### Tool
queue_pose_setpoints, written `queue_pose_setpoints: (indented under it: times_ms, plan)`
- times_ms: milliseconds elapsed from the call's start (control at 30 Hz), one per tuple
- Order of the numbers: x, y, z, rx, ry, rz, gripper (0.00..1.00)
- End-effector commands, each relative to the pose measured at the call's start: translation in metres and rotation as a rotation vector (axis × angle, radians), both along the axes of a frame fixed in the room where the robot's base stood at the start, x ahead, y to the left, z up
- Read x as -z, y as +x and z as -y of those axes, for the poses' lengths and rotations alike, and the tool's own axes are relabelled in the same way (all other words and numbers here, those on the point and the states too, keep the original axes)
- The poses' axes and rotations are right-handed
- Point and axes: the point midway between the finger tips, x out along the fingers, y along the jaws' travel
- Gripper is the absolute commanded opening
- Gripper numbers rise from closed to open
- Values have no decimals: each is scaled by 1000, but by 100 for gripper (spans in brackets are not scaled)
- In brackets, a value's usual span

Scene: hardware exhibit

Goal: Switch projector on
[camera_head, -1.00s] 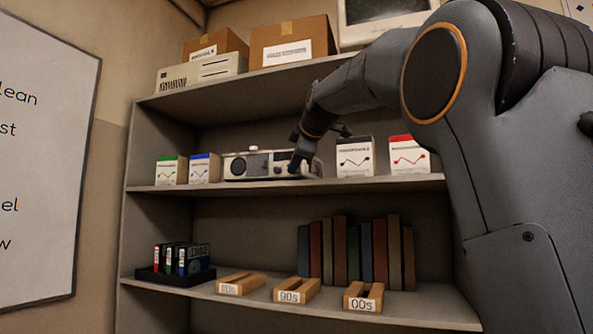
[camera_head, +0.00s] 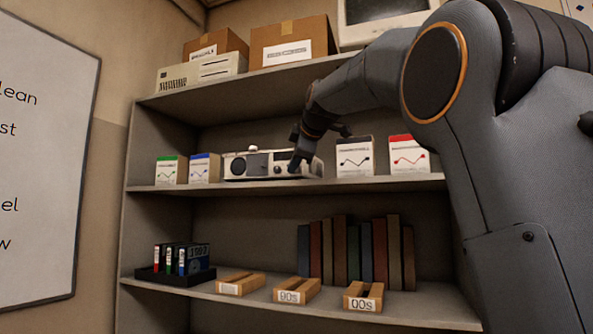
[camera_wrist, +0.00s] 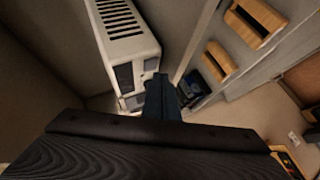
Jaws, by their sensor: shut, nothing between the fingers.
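The projector (camera_head: 250,165) is a pale, boxy device with a dark round lens on its front. It sits on the middle shelf between small boxes. My gripper (camera_head: 294,168) is at the right part of the projector's front, fingers pointing down and shut with nothing between them. In the wrist view the projector (camera_wrist: 126,38) shows its slotted top, and the shut fingers (camera_wrist: 161,85) are beside its front corner. I cannot tell whether the fingertips touch it. The fingers hide part of the projector's front, and no switch can be made out clearly.
Green and blue boxes (camera_head: 188,169) stand left of the projector; black and red boxes (camera_head: 380,156) stand right. The lower shelf holds a black tray (camera_head: 150,276), wooden holders (camera_head: 297,291) and several books (camera_head: 355,250). Cartons (camera_head: 292,42) are on top. A whiteboard (camera_head: 45,170) is at left.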

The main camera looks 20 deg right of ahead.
Motion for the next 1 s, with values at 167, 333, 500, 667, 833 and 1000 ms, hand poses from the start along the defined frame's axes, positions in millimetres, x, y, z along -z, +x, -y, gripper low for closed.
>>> queue_pose_setpoints:
  times_ms: [167,333,500,667,833,1000]
  plan:
    - [0,0,0,0,0,0,0]
    - [0,0,0,0,0,0,0]
    - [0,1,1,0,0,0,0]
    - [0,5,4,1,0,-1,0]
    - [-1,8,6,1,-1,1,0]
    - [0,8,6,0,0,0,0]
